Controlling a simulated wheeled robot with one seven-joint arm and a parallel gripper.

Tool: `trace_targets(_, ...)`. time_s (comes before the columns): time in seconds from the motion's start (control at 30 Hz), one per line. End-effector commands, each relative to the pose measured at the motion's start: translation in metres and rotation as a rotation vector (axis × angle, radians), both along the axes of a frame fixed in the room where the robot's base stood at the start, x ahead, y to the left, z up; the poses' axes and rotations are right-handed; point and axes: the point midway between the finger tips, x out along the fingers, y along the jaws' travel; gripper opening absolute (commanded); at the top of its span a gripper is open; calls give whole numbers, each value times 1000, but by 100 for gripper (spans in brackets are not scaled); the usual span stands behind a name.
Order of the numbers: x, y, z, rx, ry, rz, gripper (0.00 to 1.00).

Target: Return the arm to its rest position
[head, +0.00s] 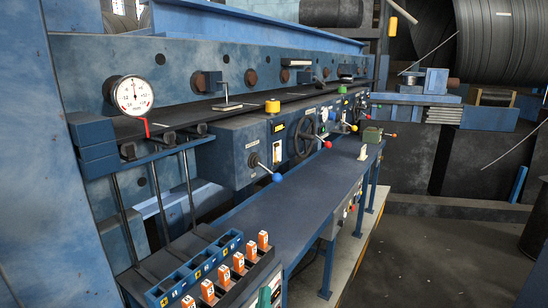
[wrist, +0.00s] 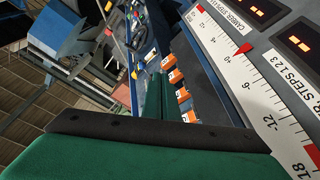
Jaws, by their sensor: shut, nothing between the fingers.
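The wrist view is tilted and looks over a grey panel with a white scale (wrist: 262,75) and a red pointer. A large green surface with a black edge strip (wrist: 150,133) fills the bottom of that view.
A blue bench top (head: 300,190) runs away beside the blue machine, with a handwheel (head: 304,138) and a blue-knobbed lever (head: 276,177) sticking out over it. A round gauge (head: 133,95) stands at left. Dark floor (head: 420,250) is open at right. A large pipe (head: 505,40) is behind.

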Motion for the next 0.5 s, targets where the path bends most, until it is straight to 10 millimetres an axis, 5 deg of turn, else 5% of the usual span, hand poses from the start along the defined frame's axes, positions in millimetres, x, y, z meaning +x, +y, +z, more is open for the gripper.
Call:
trace_targets(0.2,-59,-1,-73,75,91,66,0)
trace_targets(0.5,-151,-4,-141,206,200,127,0)
